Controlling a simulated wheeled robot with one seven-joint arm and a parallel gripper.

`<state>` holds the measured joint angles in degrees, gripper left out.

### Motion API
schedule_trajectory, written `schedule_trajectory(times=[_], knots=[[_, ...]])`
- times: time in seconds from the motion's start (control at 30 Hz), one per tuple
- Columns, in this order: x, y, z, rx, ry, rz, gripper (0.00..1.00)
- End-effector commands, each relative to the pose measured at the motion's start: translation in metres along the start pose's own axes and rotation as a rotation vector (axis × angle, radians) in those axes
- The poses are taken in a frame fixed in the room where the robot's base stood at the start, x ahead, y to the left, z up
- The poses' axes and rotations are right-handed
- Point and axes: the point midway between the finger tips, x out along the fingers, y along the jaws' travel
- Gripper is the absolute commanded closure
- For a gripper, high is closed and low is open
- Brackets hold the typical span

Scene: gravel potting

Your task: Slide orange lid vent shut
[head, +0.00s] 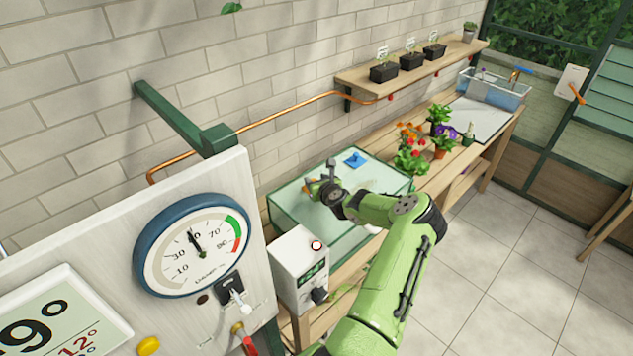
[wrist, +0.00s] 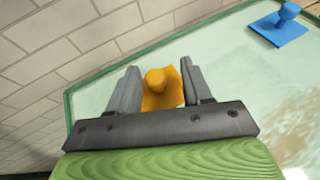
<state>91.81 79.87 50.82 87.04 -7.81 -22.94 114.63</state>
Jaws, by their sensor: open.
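The orange lid vent (wrist: 162,87) is a flat slider with a rounded knob, on the pale translucent lid (wrist: 222,62) with a green rim. In the wrist view my gripper (wrist: 160,80) is open, with one finger on each side of the orange knob and a gap showing on both sides. In the head view my gripper (head: 318,186) is over the left part of the lid, and the orange vent (head: 308,185) is mostly hidden behind it. The opening under the vent cannot be made out.
A blue vent with a knob (head: 354,159) sits on the same lid, farther right in the wrist view (wrist: 282,26). A white control box (head: 298,268) stands in front of the case. Potted flowers (head: 412,158) stand to its right. A brick wall runs close behind.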

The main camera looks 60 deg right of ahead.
Motion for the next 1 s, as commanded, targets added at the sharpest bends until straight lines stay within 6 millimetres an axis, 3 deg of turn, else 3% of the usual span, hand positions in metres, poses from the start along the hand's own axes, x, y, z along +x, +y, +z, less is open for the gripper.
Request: schedule_trajectory(times=[0.13,0.23,0.6,0.7,0.83,1.0], knots=[[-0.005,0.0,0.0,0.0,0.0,0.001,0.51],[-0.022,0.0,0.0,0.0,0.0,0.001,0.51],[-0.123,-0.002,-0.001,0.0,0.001,-0.002,0.51],[-0.142,-0.002,-0.001,-0.001,0.001,-0.003,0.51],[-0.155,-0.001,-0.001,0.001,0.001,-0.001,0.51],[-0.158,-0.001,0.0,0.001,0.0,-0.001,0.51]])
